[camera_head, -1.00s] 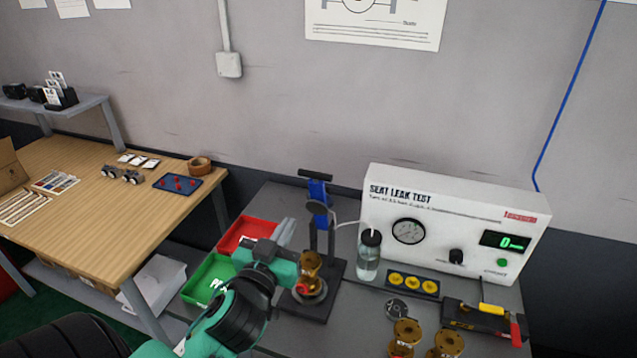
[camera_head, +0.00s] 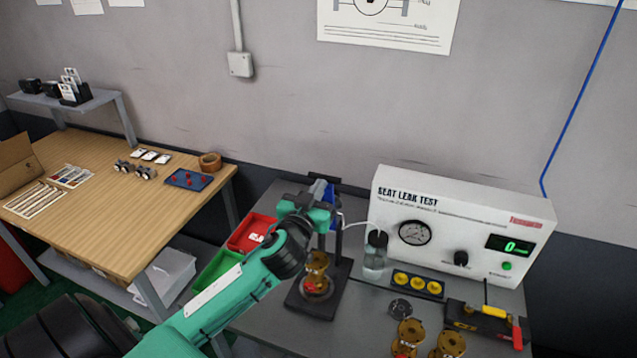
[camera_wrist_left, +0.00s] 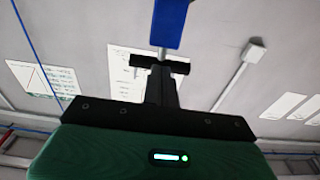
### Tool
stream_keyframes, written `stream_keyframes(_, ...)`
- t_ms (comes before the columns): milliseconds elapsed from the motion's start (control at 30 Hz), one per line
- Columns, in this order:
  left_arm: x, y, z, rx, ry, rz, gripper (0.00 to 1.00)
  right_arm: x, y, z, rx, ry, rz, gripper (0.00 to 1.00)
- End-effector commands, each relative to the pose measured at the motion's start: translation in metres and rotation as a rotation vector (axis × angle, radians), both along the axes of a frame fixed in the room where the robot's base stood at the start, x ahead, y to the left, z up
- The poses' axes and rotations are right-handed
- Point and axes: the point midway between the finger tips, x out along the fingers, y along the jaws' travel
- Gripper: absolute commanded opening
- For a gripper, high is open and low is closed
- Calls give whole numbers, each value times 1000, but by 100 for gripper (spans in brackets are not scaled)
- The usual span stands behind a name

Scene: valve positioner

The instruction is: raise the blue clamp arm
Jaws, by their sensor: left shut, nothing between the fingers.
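The blue clamp arm (camera_head: 331,191) stands on the black clamp stand (camera_head: 341,240), left of the leak tester, with a black crossbar (camera_head: 323,178) at its top. My left gripper (camera_head: 316,203) is at the upper part of the clamp and covers much of it. In the left wrist view the shut fingers (camera_wrist_left: 161,88) have nothing between them. The blue clamp arm (camera_wrist_left: 171,22) is ahead of them, with a silver rod and a black crossbar below it. Contact cannot be told. A brass valve body (camera_head: 317,264) sits on the stand's base. My right gripper is not seen.
The white leak tester (camera_head: 465,215) stands right of the clamp, with a clear bottle (camera_head: 375,252) between. A red bin (camera_head: 250,233) and a green bin (camera_head: 213,268) lie to the left. Brass parts (camera_head: 409,332) stand at the front right.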

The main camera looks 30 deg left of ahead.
Motion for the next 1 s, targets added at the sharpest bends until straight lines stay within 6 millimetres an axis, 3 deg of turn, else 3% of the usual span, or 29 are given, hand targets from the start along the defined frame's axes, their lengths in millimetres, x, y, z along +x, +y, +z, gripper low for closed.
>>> stream_keyframes(1000, 16, 4, 5, 1, 1, -1, 0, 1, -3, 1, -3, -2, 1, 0)
